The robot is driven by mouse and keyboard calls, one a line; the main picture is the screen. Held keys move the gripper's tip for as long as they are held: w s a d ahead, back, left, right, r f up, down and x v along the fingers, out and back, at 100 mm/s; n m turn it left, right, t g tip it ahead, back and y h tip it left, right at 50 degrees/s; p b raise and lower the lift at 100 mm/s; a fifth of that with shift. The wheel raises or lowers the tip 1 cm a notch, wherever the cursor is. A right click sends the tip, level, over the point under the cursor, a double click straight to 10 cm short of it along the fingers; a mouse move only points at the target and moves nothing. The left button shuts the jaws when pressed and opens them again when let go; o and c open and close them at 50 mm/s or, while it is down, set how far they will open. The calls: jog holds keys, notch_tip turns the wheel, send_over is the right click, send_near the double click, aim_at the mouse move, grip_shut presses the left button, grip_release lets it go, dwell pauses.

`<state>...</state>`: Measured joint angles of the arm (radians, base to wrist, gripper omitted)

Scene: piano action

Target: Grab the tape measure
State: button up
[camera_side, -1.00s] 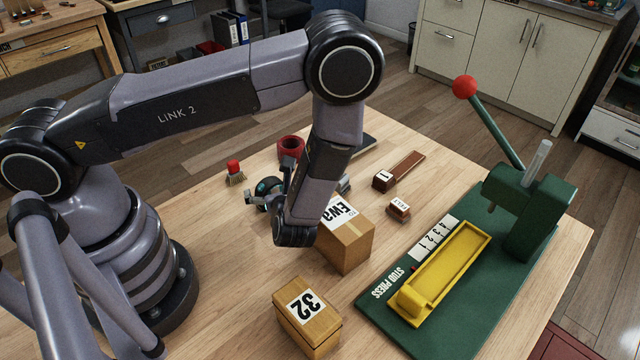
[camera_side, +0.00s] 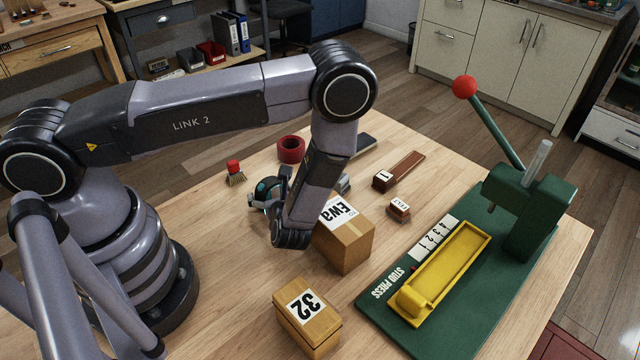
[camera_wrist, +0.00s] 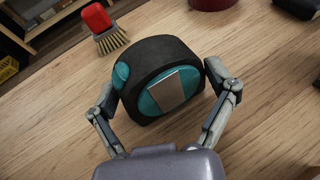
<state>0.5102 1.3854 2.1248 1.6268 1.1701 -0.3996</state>
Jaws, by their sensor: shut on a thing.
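The tape measure (camera_wrist: 165,82) is a black rounded case with teal sides and a silver plate. In the wrist view it sits between the two fingers of my gripper (camera_wrist: 165,92), which is shut on it. In the side view the tape measure (camera_side: 268,187) shows only partly, behind my wrist, with my gripper (camera_side: 262,200) around it. Whether the case touches the table or hangs just above it I cannot tell.
A red-handled brush (camera_side: 235,173) and a red ring-shaped roll (camera_side: 291,149) lie close by. A cardboard box (camera_side: 345,240) stands right beside my wrist. A wooden box marked 32 (camera_side: 308,315) and the green stud press (camera_side: 465,270) are nearer the front right.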

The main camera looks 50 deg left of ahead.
jog(key=c, duration=0.3)
jog(key=shift+r, duration=0.15)
